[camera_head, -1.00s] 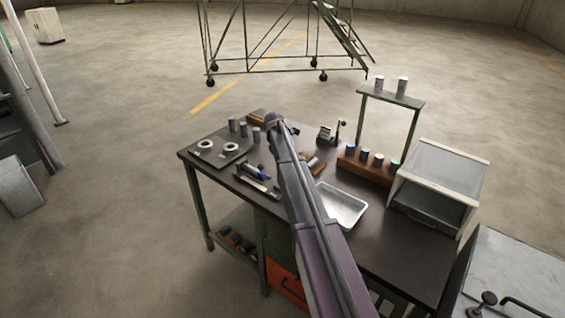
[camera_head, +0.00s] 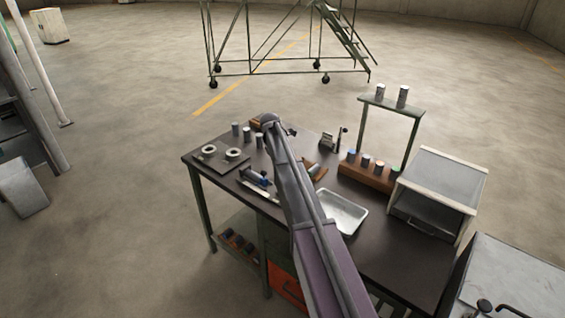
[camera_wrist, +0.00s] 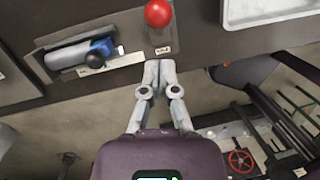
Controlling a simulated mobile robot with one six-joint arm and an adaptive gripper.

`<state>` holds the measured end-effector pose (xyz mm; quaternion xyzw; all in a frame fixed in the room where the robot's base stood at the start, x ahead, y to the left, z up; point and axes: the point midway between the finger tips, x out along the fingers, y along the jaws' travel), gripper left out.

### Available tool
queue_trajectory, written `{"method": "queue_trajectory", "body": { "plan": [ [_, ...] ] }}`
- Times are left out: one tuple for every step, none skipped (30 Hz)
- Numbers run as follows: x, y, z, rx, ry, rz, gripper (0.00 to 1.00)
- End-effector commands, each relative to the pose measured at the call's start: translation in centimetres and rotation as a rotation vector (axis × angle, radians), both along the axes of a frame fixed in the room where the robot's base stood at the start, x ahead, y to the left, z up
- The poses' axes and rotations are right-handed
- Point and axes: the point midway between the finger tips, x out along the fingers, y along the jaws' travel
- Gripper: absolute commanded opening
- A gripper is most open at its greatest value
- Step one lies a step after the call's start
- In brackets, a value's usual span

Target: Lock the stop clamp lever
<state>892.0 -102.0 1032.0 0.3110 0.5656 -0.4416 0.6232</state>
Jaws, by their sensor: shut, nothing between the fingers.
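In the wrist view, a red ball knob (camera_wrist: 158,13) stands over a small brown plate with a label, near the table's edge. To its left is a blue and grey clamp-like device (camera_wrist: 95,50) with a black knob, in a shallow recess; it also shows in the head view (camera_head: 257,179). I cannot tell for certain which is the stop clamp lever. My gripper (camera_wrist: 158,68) is shut and empty, its tips together just below the label in the picture, apart from the red ball. In the head view my arm hides it.
A metal tray (camera_head: 343,210) lies right of my arm on the dark table (camera_head: 380,245). Cylinders stand in a wooden block (camera_head: 366,175), with a grey box (camera_head: 440,190) farther right. Rings on a plate (camera_head: 222,165) are at the left. A red wheel (camera_wrist: 240,160) shows low in the wrist view.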

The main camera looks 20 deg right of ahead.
Motion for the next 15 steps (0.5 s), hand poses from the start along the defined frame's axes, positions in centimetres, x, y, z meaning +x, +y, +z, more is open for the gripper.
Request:
{"method": "queue_trajectory", "body": {
  "plan": [
    [0.1,0.0,0.9,0.000,0.000,0.000,0.00],
    [0.2,0.0,1.1,0.000,0.000,0.000,0.00],
    [0.2,0.0,1.5,0.000,0.000,0.000,0.00],
    [0.3,0.0,1.7,0.000,0.000,0.000,0.00],
    [0.3,0.0,2.0,0.000,0.000,0.000,0.00],
    [0.4,0.0,2.3,0.000,0.000,0.000,0.00],
    [0.4,0.0,2.5,0.000,0.000,0.000,0.00],
    [0.4,0.0,2.8,0.000,0.000,0.000,0.00],
    [0.5,0.0,3.1,0.000,0.000,0.000,0.00],
    [0.5,0.0,3.4,0.000,0.000,0.000,0.00],
    [0.6,0.0,3.6,0.000,0.000,0.000,0.00],
    [0.6,0.0,4.0,0.000,0.000,0.000,0.00],
    [0.7,0.0,4.2,0.000,0.000,0.000,0.00],
    [0.7,0.0,4.5,0.000,0.000,0.000,0.00],
    [0.7,0.0,4.8,0.000,0.000,0.000,0.00]
  ]
}}
